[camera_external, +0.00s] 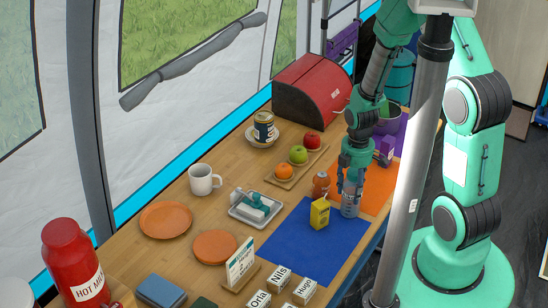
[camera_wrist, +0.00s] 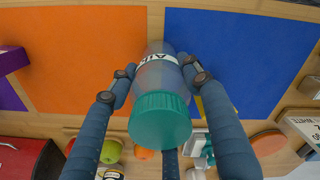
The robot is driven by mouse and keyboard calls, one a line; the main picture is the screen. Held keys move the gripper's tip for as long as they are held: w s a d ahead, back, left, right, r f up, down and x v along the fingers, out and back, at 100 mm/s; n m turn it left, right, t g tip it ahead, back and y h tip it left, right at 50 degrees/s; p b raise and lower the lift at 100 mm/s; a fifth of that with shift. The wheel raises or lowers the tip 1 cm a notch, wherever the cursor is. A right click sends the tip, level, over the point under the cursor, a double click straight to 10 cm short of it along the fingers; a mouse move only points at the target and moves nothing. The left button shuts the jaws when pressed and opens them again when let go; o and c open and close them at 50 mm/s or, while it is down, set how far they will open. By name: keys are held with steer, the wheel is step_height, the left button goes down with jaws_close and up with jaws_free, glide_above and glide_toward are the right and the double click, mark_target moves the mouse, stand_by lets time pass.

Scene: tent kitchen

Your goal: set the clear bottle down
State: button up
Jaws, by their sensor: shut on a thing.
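The clear bottle (camera_external: 350,208) has a teal cap and a white lettered label, both plain in the wrist view (camera_wrist: 160,112). My gripper (camera_external: 351,184) is shut on it, with fingers on both sides of its body in the wrist view (camera_wrist: 157,72). The bottle looks about upright, cap toward the wrist. It is over or at the wood strip between the orange mat (camera_external: 377,181) and the blue mat (camera_external: 300,245). I cannot tell whether its base touches the table.
Close to the bottle's left stand a yellow carton (camera_external: 319,214) and an orange-brown jar (camera_external: 320,186). A purple box (camera_external: 384,149) is behind. A fruit board (camera_external: 284,182) and a butter dish (camera_external: 253,208) lie further left. Most of the blue mat is clear.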

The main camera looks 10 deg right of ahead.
steer(key=shift+f, duration=0.1)
steer(key=o, duration=1.2)
steer(key=shift+c, duration=0.2)
step_height(320, 180, up, 12)
steer(key=p, duration=0.3)
